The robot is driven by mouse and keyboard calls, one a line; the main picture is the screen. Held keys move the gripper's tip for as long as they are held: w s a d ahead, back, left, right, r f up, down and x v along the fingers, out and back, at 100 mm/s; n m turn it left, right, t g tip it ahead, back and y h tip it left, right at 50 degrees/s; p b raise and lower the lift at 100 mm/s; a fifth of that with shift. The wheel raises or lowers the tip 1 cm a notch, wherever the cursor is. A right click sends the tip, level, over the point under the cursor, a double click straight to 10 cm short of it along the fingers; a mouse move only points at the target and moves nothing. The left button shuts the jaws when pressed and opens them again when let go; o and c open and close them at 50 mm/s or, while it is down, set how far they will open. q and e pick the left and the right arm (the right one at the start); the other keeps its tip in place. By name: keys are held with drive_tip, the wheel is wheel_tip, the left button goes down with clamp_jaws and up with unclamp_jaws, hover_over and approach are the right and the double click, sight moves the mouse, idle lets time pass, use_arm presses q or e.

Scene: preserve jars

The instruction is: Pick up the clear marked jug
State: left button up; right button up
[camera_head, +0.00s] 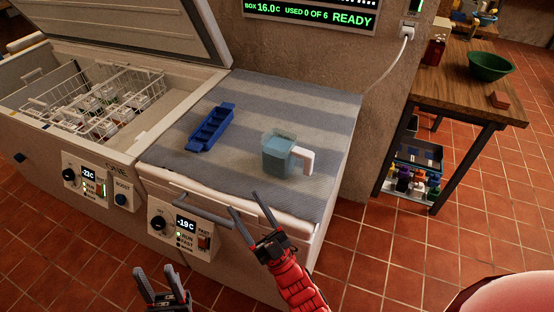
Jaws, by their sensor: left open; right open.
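The clear jug (278,157) stands upright on a grey striped cloth (262,95) over the closed freezer lid. It looks bluish, and its white handle (304,160) points right. Any markings are too small to read. My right gripper (249,219) is open and empty at the lid's front edge, nearer to me than the jug and apart from it. My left gripper (157,284) is open and empty, low in front of the freezer and well away from the jug.
A blue divided tray (210,128) lies left of the jug. A freezer handle (200,208) juts out at the front. The left freezer is open, with wire baskets (97,104). A wooden table (455,75) with a green bowl (489,66) stands at the right.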

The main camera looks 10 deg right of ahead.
drive_tip(key=w+a+f+g+h, duration=0.1)
drive_tip(key=w+a, duration=0.1)
drive_tip(key=w+a+f+g+h+p, duration=0.1)
drive_tip(key=w+a, duration=0.1)
drive_tip(key=w+a+f+g+h+p, duration=0.1)
drive_tip(key=w+a, duration=0.1)
drive_tip(key=a, duration=0.1)
drive_tip(key=shift+w+m+g+h, duration=0.3)
drive_tip(key=shift+w+m+h, duration=0.05)
drive_tip(key=shift+m+h, duration=0.05)
drive_tip(key=w+f+m+h+p, duration=0.1)
drive_tip(key=w+m+h+p, duration=0.15)
drive_tip(key=h, duration=0.25)
drive_tip(key=m+g+h+p, duration=0.4)
drive_tip(key=m+g+h, duration=0.4)
drive_tip(key=m+h, duration=0.6)
approach(307, 170)
drive_tip(key=p+x, duration=0.4)
drive_tip(key=x, duration=0.2)
drive_tip(key=shift+s+d+f, duration=0.1)
drive_tip(key=shift+d+f, duration=0.05)
drive_tip(key=shift+d, duration=0.05)
drive_tip(key=p+x, duration=0.1)
drive_tip(key=x, duration=0.1)
drive_tip(key=p+x, duration=0.2)
drive_tip(key=shift+w+f, duration=0.1)
drive_tip(key=shift+w, duration=0.3)
drive_tip(key=shift+w+d+f, duration=0.15)
drive_tip(key=shift+w+f, duration=0.15)
clamp_jaws()
